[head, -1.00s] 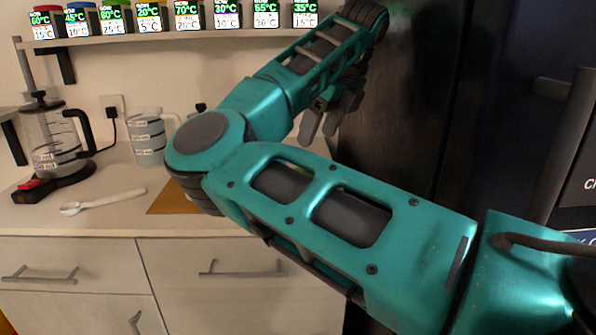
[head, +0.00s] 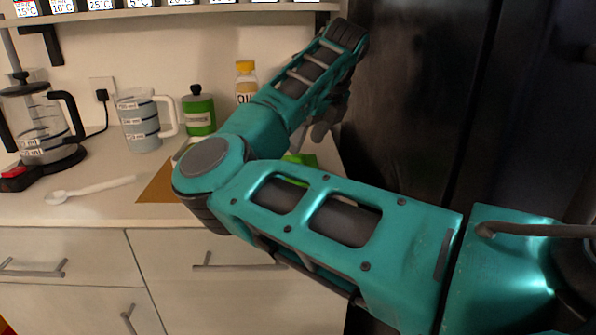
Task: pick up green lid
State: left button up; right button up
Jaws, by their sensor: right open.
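A bright green piece (head: 303,160), likely the green lid, shows on the counter just above my right forearm. My arm hides most of it, so its full shape cannot be made out. More green shows through an opening in the arm link. My right gripper (head: 318,130) is open, with its fingers pointing down, above and slightly right of the green piece. It is apart from it, and nothing shows between its fingers. My left gripper is out of view.
A green container with black cap (head: 198,112), a yellow-capped bottle (head: 246,80), a measuring jug (head: 140,122) and a glass coffee pot (head: 38,120) stand at the back. A white spoon (head: 95,189) lies in front. A dark fridge (head: 410,110) bounds the right.

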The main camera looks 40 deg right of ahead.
aim_at(300, 156)
jog(key=x, duration=0.5)
jog(key=shift+w+d+r+b, duration=0.1)
jog(key=shift+b, duration=0.3)
jog(key=c, duration=1.1)
jog(key=shift+r, duration=0.1)
jog(key=shift+c, duration=0.2)
